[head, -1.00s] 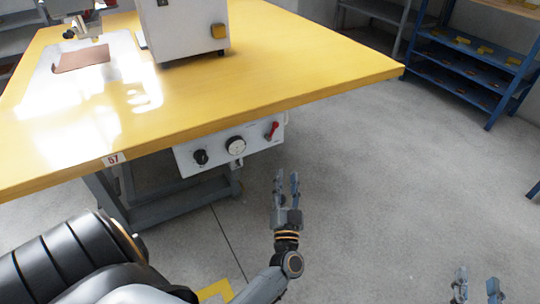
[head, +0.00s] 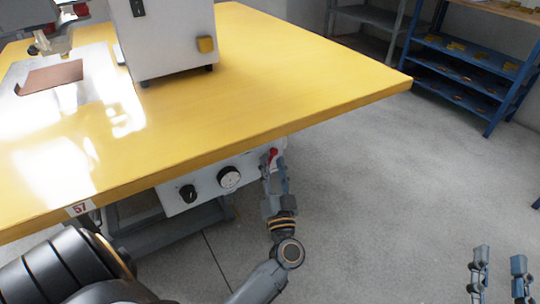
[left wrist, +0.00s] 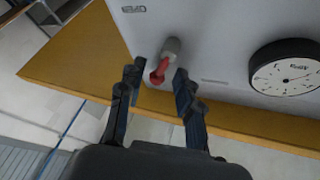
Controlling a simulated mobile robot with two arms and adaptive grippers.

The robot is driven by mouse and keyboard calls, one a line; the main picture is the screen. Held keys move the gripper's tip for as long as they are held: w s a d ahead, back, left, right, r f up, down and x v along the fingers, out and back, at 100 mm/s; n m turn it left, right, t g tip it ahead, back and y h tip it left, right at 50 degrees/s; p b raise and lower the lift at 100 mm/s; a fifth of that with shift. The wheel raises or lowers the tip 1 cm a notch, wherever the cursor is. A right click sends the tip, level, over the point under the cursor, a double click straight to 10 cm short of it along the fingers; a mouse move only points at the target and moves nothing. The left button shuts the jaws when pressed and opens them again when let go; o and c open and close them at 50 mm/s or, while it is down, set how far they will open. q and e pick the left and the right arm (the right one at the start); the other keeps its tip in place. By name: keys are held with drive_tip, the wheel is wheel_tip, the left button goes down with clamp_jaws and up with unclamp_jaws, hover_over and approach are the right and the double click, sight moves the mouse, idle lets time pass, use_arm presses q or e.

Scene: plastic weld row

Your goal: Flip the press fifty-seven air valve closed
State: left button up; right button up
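The air valve has a red lever (head: 272,153) on the white control panel (head: 208,183) under the yellow table labelled 57. In the left wrist view the red lever (left wrist: 160,71) is attached to a grey valve stem. My left gripper (head: 274,164) is open just in front of the valve. In the left wrist view the lever lies between its two fingertips (left wrist: 157,77), with gaps on both sides. My right gripper (head: 500,257) is open and empty at the lower right, far from the panel. My left fingers partly hide the panel's right end in the head view.
The panel also bears a round gauge (head: 229,177) and a black knob (head: 187,193). The yellow table (head: 300,75) overhangs the panel and carries a white machine (head: 170,40). A blue shelf (head: 470,60) stands far right. The floor between is clear.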

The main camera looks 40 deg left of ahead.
use_arm(q)
drive_tip(key=shift+w+a+r, duration=0.15)
drive_tip(key=shift+w+a, duration=0.05)
use_arm(e)
drive_tip(key=shift+w+a+r, duration=0.1)
drive_tip(key=shift+a+r, duration=0.1)
use_arm(q)
clamp_jaws()
